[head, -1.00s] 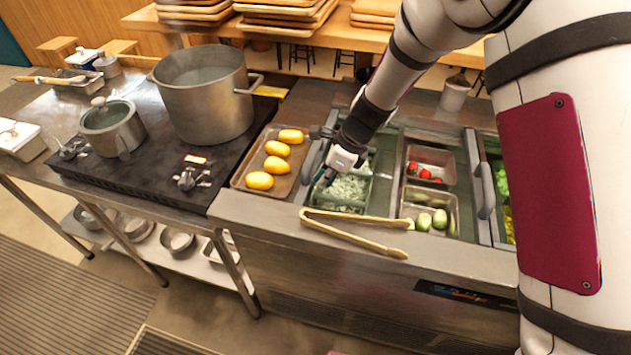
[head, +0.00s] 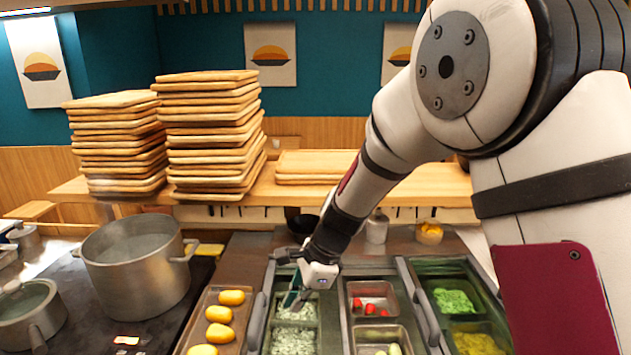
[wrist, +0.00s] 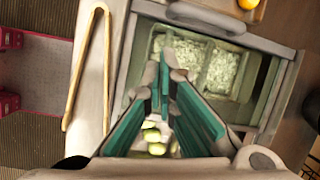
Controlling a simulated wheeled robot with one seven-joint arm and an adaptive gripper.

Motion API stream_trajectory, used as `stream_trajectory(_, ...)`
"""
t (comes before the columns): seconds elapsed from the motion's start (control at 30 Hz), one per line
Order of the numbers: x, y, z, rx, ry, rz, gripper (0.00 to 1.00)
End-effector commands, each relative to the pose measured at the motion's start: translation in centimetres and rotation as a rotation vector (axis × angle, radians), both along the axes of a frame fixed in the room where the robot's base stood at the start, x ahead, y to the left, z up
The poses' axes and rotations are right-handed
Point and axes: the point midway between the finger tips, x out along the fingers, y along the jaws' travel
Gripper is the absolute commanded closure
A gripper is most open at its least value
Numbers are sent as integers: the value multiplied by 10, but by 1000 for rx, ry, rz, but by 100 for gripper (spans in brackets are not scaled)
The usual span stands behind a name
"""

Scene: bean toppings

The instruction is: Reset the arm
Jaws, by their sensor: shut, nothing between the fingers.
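My gripper (head: 293,298) hangs at the end of my arm over the left topping well in the head view. Its teal-lined fingers meet at the tips in the wrist view (wrist: 163,68); it is shut and empty. Below the fingers are pans of pale green-white chopped topping (head: 292,340), which also show in the wrist view (wrist: 222,72). Whether the fingertips touch the topping cannot be told.
Wooden tongs (wrist: 84,70) lie on the counter left in the wrist view. A tray with yellow items (head: 219,314) and a large pot (head: 138,275) stand left. Pans of red (head: 370,308) and green toppings (head: 454,300) lie right. Stacked wooden boards (head: 212,135) stand behind.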

Motion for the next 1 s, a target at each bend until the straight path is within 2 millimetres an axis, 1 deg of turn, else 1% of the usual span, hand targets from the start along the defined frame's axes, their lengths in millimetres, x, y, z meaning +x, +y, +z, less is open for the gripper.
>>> stream_trajectory(0.03, -4, -13, 25, -4, -49, 53, 100)
stream_trajectory(0.1, -13, -29, 50, -19, -109, 138, 100)
stream_trajectory(0.2, -29, -53, 83, -50, -190, 255, 100)
stream_trajectory(0.27, -40, -67, 100, -73, -239, 324, 100)
stream_trajectory(0.3, -48, -76, 111, -91, -271, 371, 100)
stream_trajectory(0.4, -69, -100, 136, -141, -346, 487, 100)
stream_trajectory(0.5, -93, -123, 156, -201, -415, 599, 100)
stream_trajectory(0.57, -108, -136, 166, -242, -454, 665, 100)
stream_trajectory(0.7, -144, -166, 184, -348, -531, 819, 100)
stream_trajectory(0.8, -170, -187, 192, -434, -572, 924, 100)
stream_trajectory(0.9, -195, -204, 196, -519, -598, 1024, 100)
stream_trajectory(1.0, -215, -218, 198, -593, -612, 1105, 100)
